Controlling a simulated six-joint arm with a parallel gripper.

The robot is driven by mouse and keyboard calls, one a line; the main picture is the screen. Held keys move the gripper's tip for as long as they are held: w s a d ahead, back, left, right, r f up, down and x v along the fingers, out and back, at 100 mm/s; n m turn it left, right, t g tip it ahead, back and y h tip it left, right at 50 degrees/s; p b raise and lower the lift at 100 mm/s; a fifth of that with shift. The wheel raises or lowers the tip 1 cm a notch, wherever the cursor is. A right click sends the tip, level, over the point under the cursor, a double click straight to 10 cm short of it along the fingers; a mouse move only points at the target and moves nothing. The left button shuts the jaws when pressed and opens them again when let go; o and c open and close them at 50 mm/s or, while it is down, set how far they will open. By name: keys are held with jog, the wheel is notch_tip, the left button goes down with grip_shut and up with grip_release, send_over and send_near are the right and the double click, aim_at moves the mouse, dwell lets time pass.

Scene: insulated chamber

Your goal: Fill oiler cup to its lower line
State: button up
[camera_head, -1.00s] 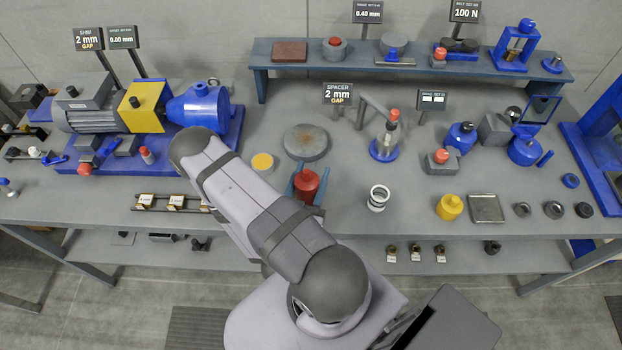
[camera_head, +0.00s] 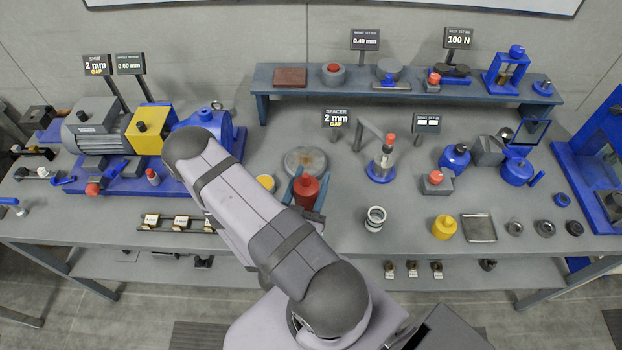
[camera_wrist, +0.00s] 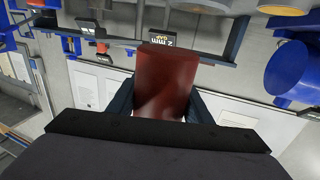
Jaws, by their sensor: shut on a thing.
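A red can (camera_head: 307,188), most likely the oil can, is between the dark blue fingers of my gripper (camera_head: 307,195). In the wrist view the red can (camera_wrist: 167,85) fills the space between both fingers (camera_wrist: 163,105), and my gripper is shut on it. Its far end and spout cannot be made out. A small clear vessel with a red top on a blue base (camera_head: 381,172) stands right of the can and may be the oiler cup. Its lines and oil level are too small to read.
A motor set (camera_head: 100,130) stands at left. A raised shelf (camera_head: 290,92) runs along the back. A yellow pot (camera_head: 444,228) stands at right, beside a tray (camera_head: 479,228).

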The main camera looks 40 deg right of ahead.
jog(key=shift+s+d, duration=0.1)
jog(key=s+d+f+m+g, duration=0.2)
jog(key=s+d+m+g, duration=0.2)
jog(key=d+g, duration=0.3)
jog(key=s+d+f+m+g+h, duration=0.1)
jog(key=s+d+f+m+g, duration=0.1)
jog(key=s+d+m+g, duration=0.2)
jog(key=shift+d+m+g+h, duration=0.3)
jog(key=shift+d+m+g, duration=0.2)
jog(key=shift+d+g, duration=0.95)
jog(key=shift+r, duration=0.1)
jog(key=shift+s+f+m+t+y, duration=0.1)
jog(key=shift+s+m+t+y, duration=0.2)
jog(key=shift+m, duration=1.05)
jog(key=shift+s+f+m+t+y, duration=0.15)
jog(key=shift+s+m+t, duration=0.15)
jog(key=shift+m, duration=1.1)
jog(key=shift+s+r+m+t+y, duration=0.1)
jog(key=shift+s+m+t+y, duration=0.2)
jog(key=shift+m, duration=1.05)
